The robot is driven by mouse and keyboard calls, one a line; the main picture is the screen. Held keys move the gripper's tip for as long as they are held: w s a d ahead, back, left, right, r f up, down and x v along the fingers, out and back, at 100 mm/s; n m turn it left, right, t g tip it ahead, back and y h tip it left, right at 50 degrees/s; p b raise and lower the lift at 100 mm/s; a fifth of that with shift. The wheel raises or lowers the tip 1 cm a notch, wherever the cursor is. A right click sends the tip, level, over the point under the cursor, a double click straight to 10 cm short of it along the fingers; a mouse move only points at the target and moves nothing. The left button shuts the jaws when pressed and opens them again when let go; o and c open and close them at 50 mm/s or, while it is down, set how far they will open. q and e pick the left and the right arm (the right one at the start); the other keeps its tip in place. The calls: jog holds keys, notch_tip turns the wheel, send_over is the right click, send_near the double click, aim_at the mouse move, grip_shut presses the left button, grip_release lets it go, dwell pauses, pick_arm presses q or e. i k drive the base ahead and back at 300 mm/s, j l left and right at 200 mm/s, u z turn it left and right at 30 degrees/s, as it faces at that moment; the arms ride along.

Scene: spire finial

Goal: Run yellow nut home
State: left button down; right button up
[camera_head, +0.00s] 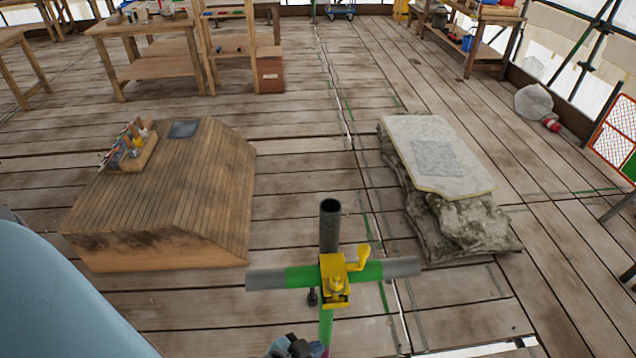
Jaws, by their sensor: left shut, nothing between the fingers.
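A yellow clamp (334,268) sits where a horizontal grey tube with green bands (300,278) crosses an upright tube (330,222) that is grey above and green below. The clamp has a raised yellow arm on its right side. The yellow nut is too small to tell clearly from the rest of the clamp. My left gripper (296,347) shows only in part at the bottom edge, below and left of the clamp and apart from it. It is shut and empty. My right gripper is out of view.
A sloped wooden block (190,200) at left bears a tool tray (138,158) and a dark plate (184,129). A stone block with a pale slab (410,135) stands at right. Wooden benches (150,68) stand behind.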

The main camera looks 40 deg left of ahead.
aim_at(336, 288)
jog(key=u, duration=0.85)
jog(key=k, duration=0.05)
